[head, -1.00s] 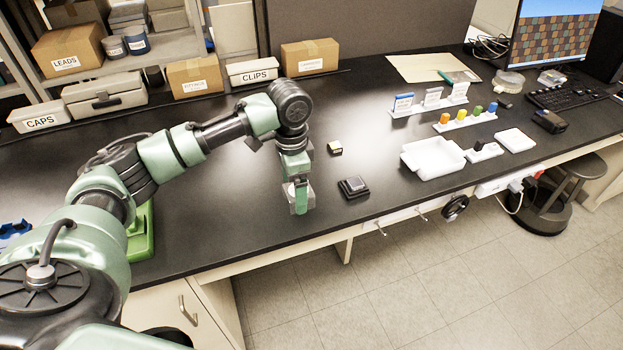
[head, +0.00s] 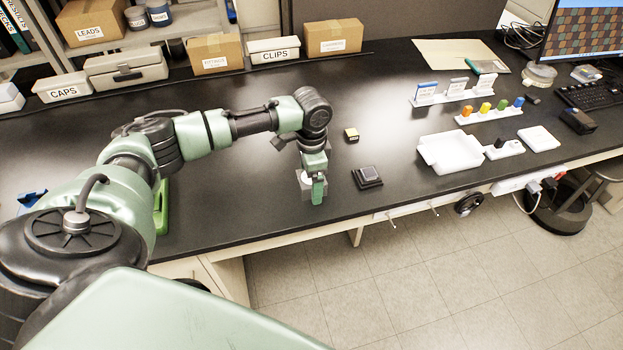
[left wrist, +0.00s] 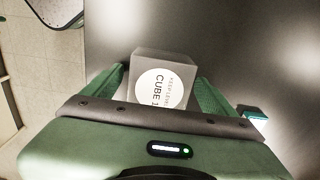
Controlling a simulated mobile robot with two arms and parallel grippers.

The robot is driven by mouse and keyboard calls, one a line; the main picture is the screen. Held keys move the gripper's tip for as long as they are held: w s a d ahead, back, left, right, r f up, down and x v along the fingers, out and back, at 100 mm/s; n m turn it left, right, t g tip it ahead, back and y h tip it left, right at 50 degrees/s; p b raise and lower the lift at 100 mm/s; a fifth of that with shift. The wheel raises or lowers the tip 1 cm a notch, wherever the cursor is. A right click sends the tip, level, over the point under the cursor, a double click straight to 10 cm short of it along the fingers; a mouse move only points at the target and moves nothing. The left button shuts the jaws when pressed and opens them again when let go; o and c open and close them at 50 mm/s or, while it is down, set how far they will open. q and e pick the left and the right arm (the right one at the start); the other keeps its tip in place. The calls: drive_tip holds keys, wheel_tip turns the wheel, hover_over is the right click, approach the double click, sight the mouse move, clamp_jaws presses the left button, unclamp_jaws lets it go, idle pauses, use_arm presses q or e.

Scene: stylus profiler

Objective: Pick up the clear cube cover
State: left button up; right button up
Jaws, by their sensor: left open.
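The clear cube cover (left wrist: 162,75) is a greyish see-through box with a round white label reading "CUBE 1". In the left wrist view it stands between the two fingers of my left gripper (left wrist: 165,92), which is open around it. I cannot tell whether either finger touches it. In the head view my left gripper (head: 314,190) points down at the black bench near its front edge. The cover (head: 304,188) shows there partly, behind the green finger. My right gripper is not in view.
A white tray (head: 452,152) stands farther right. Boxes line the back, including a CLIPS box (head: 280,49).

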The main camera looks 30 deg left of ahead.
use_arm(q)
drive_tip(key=c, duration=1.4)
drive_tip(key=shift+c, duration=0.2)
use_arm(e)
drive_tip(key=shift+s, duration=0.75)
use_arm(q)
drive_tip(key=shift+r, duration=0.15)
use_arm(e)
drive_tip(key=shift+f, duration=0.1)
use_arm(q)
wheel_tip(320, 180, up, 20)
drive_tip(key=b, duration=0.3)
drive_tip(key=shift+b, duration=0.3)
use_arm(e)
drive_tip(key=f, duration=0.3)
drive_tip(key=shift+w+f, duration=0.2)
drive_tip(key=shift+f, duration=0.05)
